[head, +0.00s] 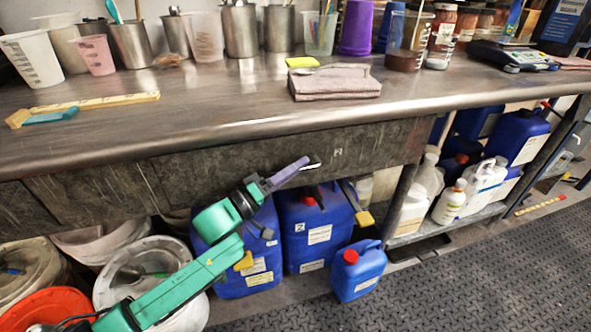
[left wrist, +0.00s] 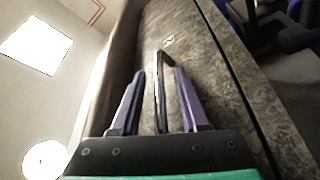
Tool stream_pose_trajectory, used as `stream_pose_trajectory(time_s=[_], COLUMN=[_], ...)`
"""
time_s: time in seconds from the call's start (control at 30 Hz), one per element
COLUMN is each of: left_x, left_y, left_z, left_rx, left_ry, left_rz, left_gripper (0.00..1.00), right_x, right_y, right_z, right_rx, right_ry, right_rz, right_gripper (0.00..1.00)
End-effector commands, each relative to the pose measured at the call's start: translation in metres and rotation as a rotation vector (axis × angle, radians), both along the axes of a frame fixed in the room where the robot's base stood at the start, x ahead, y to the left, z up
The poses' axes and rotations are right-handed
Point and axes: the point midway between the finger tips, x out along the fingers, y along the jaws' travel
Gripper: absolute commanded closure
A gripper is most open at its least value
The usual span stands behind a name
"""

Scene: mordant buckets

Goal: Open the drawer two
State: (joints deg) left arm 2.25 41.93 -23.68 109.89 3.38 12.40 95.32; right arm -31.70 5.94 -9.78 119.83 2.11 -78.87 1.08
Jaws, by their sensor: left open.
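Drawer two (head: 375,150) is a mottled dark-grey front under the metal counter, with a small pale "2" mark (head: 338,152). It looks shut. Its thin handle (head: 313,166) shows just past my left gripper's fingertips in the head view. My left gripper (head: 303,163) has purple fingers on a green arm and is open at the drawer front. In the left wrist view, the dark bar handle (left wrist: 160,88) lies between the two spread fingers, and the drawer front (left wrist: 195,65) fills the middle. Contact between fingers and handle cannot be told. My right gripper is not in view.
The counter (head: 230,105) above holds cups, jars and a folded cloth (head: 335,82). Blue canisters (head: 317,230) and a smaller blue can (head: 357,270) stand below the drawer. White buckets and an orange bucket (head: 45,308) are at lower left. The mat floor (head: 480,270) is clear at right.

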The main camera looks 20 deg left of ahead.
Motion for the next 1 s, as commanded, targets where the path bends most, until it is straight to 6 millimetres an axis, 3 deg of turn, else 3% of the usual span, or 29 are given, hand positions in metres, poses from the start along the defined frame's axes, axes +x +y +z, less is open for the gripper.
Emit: stream_pose_trajectory(time_s=[0.07, 0.17, 0.2, 1.0], left_x=[-0.0002, -0.0003, -0.0003, -0.0006], left_y=[0.0001, 0.0002, 0.0002, 0.0004], left_z=[0.0000, -0.0001, -0.0001, -0.0007], left_rx=[0.000, 0.000, 0.000, 0.000], left_ry=[0.000, 0.000, 0.000, 0.000], left_rz=[0.000, 0.000, 0.000, 0.000], left_gripper=[0.59, 0.97, 1.00, 1.00], right_x=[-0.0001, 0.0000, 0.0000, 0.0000], right_y=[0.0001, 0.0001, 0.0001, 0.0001], right_z=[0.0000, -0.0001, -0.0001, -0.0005], right_rx=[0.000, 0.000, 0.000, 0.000], right_ry=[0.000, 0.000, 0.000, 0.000], right_rz=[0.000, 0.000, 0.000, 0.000], right_gripper=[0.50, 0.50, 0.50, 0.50])
